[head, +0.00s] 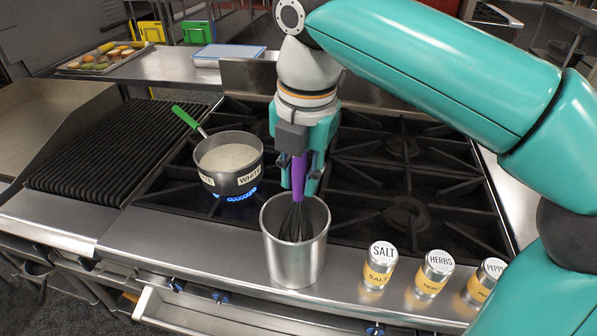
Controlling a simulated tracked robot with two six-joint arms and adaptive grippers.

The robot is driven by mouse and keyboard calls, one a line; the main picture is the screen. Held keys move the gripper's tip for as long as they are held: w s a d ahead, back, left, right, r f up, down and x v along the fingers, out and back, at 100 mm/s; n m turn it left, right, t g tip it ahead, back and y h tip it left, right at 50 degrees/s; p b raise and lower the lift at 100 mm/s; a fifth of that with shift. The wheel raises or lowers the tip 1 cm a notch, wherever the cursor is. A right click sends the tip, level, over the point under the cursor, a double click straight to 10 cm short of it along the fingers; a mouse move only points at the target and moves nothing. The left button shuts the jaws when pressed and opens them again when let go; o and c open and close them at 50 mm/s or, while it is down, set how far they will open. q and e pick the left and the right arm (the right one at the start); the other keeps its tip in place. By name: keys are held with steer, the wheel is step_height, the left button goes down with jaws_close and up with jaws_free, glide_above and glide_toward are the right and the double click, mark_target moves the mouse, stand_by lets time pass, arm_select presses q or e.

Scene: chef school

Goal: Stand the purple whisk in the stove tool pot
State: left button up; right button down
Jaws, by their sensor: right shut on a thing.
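The purple whisk (299,176) hangs upright in my right gripper (301,180), which is shut on its purple handle. The whisk's dark wire head (296,222) is inside the mouth of the stove tool pot (295,266), a plain silver metal cylinder on the stove's front ledge. The pot's front wall hides the lower end of the wires, so I cannot tell whether they touch the bottom. My left gripper is not in view.
A saucepan with a green handle (229,163) sits over a lit blue flame left of the pot. Salt (380,266), herbs (435,275) and pepper (485,283) shakers stand on the ledge to the right. A ribbed grill (105,150) lies at left. An open drawer (220,318) is below.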

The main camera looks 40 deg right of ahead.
steer(key=shift+f, duration=0.1)
steer(key=c, duration=0.9)
jaws_free()
steer(key=r, duration=0.6)
steer(key=shift+s+a+r, duration=0.15)
steer(key=shift+s+r, duration=0.25)
steer(key=shift+r, duration=0.25)
steer(key=shift+s, duration=0.1)
